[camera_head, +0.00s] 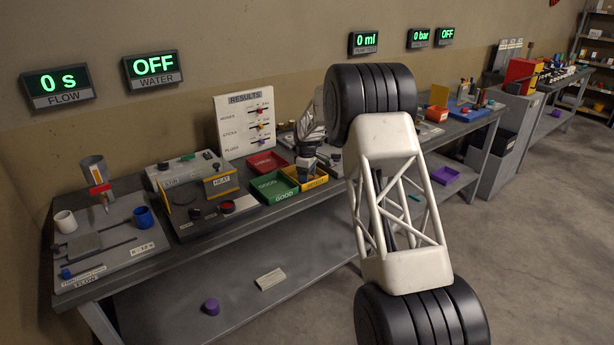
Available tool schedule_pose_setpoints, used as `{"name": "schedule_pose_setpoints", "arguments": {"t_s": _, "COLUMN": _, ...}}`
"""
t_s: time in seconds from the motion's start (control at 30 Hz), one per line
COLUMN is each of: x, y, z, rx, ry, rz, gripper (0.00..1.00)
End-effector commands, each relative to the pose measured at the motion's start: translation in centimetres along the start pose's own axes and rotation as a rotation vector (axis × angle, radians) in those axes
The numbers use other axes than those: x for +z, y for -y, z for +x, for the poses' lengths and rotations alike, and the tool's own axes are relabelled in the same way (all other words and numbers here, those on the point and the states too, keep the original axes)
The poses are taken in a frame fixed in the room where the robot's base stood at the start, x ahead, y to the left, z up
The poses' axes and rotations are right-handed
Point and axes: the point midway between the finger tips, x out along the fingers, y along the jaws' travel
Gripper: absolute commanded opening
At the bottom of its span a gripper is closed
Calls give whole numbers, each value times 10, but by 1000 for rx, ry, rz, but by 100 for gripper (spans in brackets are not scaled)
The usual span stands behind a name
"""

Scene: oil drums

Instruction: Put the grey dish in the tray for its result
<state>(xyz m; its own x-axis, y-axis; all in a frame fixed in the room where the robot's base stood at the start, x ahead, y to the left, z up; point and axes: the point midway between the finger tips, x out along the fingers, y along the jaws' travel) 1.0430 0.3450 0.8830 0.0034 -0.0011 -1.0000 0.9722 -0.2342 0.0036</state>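My gripper (306,172) points down over the place where the green tray and the yellow tray meet. It is small and partly behind my arm, so its fingers and anything between them are unclear. The red tray (266,163) lies behind the green tray (273,187), which is marked GOOD. The yellow tray (316,182) is to the right of the green one, partly covered by the gripper. I cannot make out a grey dish for certain. The results board (244,122) stands behind the trays, with several coloured markers on its lines.
Left of the trays is a heater station (205,200) with a yellow-framed HEAT panel. Further left is a flow stand (102,240) with white and blue cups. A purple object (211,306) and a pale block (270,278) lie on the lower shelf. The floor at right is clear.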

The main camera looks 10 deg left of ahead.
Motion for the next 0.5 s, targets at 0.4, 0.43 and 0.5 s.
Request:
{"name": "schedule_pose_setpoints", "arguments": {"t_s": 0.4, "x": 0, "y": 0, "z": -2, "rx": 0, "ry": 0, "rz": 0, "gripper": 78}}
{"name": "schedule_pose_setpoints", "arguments": {"t_s": 0.43, "x": 0, "y": 0, "z": -2, "rx": 0, "ry": 0, "rz": 0, "gripper": 78}}
{"name": "schedule_pose_setpoints", "arguments": {"t_s": 0.5, "x": 0, "y": 0, "z": -6, "rx": 0, "ry": 0, "rz": 0, "gripper": 78}}
